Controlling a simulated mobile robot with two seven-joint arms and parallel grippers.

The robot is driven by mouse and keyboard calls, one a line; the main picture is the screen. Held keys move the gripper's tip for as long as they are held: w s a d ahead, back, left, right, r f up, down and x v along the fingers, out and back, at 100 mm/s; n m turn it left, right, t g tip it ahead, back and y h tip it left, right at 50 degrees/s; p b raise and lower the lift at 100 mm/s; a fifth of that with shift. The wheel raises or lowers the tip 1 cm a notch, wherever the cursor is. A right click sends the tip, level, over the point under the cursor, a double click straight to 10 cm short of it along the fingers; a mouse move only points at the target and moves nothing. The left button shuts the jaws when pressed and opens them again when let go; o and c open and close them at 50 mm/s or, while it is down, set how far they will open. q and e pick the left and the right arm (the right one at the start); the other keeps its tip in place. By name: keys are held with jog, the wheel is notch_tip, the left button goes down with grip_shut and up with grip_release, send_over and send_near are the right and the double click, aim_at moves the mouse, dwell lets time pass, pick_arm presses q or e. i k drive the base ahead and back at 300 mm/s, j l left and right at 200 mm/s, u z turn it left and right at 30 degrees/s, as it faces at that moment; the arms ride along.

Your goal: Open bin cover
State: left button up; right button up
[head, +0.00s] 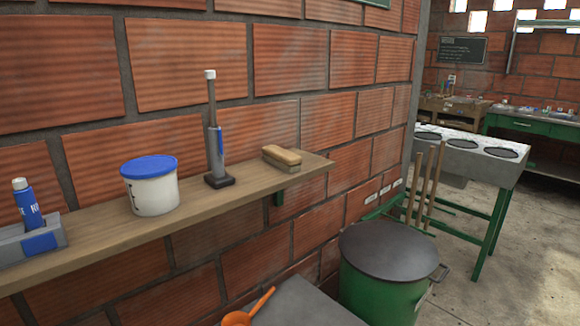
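In the head view a green round bin (380,291) stands on the floor at the lower right of centre, against the brick wall. Its dark grey round cover (390,250) lies flat on top and looks closed. A metal handle shows on the bin's right side. The bin's lower part is cut off by the picture's bottom edge. Neither of my grippers is in view.
A wooden shelf (110,236) on the wall holds a white tub with blue lid (150,186), a pump-like tool (215,150) and a brush (282,158). A grey surface with an orange scoop (245,312) is left of the bin. Concrete floor (520,270) is clear at right.

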aim_at(389, 252)
jog(key=l, duration=0.45)
jog(key=k+l+u, duration=0.15)
jog(key=l, duration=0.75)
jog(key=i+l+u, duration=0.1)
jog(key=l, duration=0.35)
jog(key=i+l+u, duration=0.1)
jog(key=l, duration=0.35)
jog(key=i+l, duration=0.15)
jog(key=l, duration=0.15)
jog(key=i+l+u, duration=0.15)
jog(key=l, duration=0.15)
jog(key=i+l, duration=0.15)
jog(key=l, duration=0.15)
jog(key=i+l+u, duration=0.2)
jog(key=i+l, duration=0.3)
jog(key=i, duration=0.1)
